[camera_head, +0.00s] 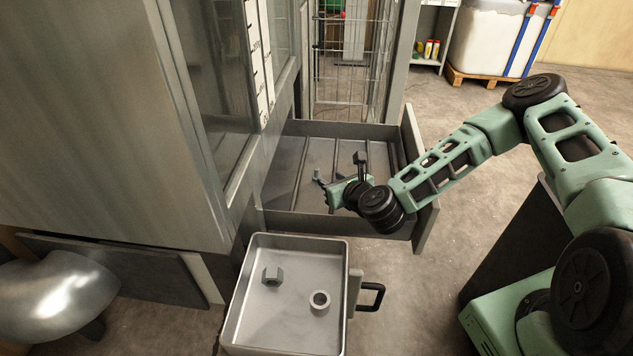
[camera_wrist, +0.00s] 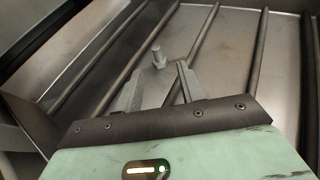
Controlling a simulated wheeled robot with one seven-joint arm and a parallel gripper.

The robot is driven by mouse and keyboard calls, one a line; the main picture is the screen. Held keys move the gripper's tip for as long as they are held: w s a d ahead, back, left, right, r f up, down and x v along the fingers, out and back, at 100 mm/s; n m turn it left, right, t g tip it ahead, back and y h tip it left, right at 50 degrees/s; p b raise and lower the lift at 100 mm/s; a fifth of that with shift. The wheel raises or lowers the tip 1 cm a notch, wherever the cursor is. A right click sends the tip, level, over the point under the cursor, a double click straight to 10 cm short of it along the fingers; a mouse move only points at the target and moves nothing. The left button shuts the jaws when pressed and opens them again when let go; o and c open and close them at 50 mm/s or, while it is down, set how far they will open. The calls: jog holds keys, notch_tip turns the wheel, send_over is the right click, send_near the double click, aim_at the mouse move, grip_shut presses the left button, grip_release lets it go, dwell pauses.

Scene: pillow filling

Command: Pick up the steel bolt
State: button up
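The steel bolt (camera_wrist: 158,57) is a small grey piece with a narrow shank and a wider end. In the wrist view it shows just beyond my fingertips, roughly midway between them, over the ribbed metal drawer floor. My gripper (camera_wrist: 160,72) has its two grey fingers apart, with a gap between them and nothing visibly clamped. In the head view my gripper (camera_head: 326,186) is low inside the open drawer (camera_head: 285,217), pointing left. I cannot clearly tell the bolt from the fingers there. Whether a finger touches the bolt cannot be told.
Dark bars run along the drawer floor, and its raised walls surround my gripper. A grey metal tray (camera_head: 240,322) in front of the drawer holds a hex nut (camera_head: 272,276) and a ring-shaped piece (camera_head: 320,299). A tall metal cabinet (camera_head: 90,120) stands at left. Open floor lies at right.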

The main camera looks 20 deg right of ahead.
aim_at(318, 172)
jog(key=b+x, duration=0.1)
jog(key=x, duration=0.6)
jog(key=shift+w+a+b, duration=0.25)
jog(key=shift+b, duration=0.1)
jog(key=shift+c, duration=0.3)
grip_shut()
